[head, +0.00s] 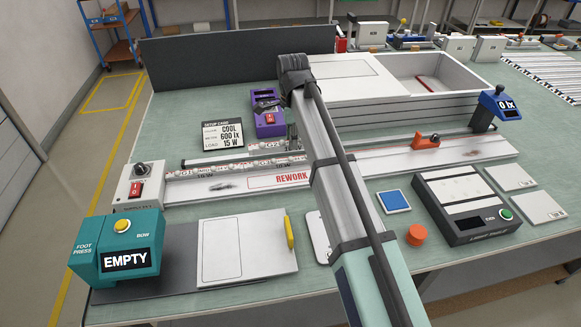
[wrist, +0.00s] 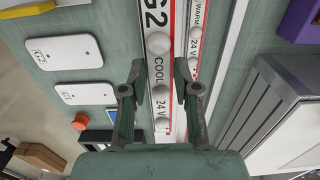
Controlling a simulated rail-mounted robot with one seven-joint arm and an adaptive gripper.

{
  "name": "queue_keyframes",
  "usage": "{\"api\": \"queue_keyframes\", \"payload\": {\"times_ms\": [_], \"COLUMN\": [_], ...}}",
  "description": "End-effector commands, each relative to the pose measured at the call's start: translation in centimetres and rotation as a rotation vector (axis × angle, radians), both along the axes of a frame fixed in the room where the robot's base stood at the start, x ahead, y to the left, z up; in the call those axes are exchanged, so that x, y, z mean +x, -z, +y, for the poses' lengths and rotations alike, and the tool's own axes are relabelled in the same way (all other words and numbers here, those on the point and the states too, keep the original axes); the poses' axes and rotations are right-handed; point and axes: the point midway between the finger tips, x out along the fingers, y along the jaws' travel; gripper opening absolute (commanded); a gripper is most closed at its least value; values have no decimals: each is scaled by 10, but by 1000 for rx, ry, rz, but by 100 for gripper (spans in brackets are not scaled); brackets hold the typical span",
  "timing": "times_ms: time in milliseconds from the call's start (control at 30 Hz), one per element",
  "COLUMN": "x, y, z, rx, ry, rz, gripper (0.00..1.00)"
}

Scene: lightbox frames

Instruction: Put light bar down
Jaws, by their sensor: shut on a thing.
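The light bar (wrist: 160,70), a white strip with round domes marked G2 COOL 24 V, runs between my fingers in the wrist view. My gripper (wrist: 160,82) is shut on it, one finger at each long side. A second strip marked WARM 24 V (wrist: 198,50) lies alongside to the right. In the head view my gripper (head: 292,138) is small and partly hidden by my arm, over the strips near the bench's middle. I cannot tell the bar's height above the bench.
A purple device (head: 268,118) and setup card (head: 222,135) stand behind the strips. A power switch box (head: 142,186) is at their left end. A long rail with an orange clamp (head: 426,142) is to the right. A white plate (head: 250,250) lies in front, beside the teal EMPTY box (head: 120,250).

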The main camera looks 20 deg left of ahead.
Motion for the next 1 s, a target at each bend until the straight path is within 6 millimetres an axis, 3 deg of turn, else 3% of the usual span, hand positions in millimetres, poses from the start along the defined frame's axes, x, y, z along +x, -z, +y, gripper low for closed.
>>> {"api": "queue_keyframes", "payload": {"times_ms": [200, 333, 1000], "x": [-1, -1, 0], "y": [51, 73, 126], "z": [-1, -1, 0], "rx": [-1, 0, 0], "ry": [-1, -1, -2], "rz": [3, 1, -1], "gripper": [0, 0, 0]}}
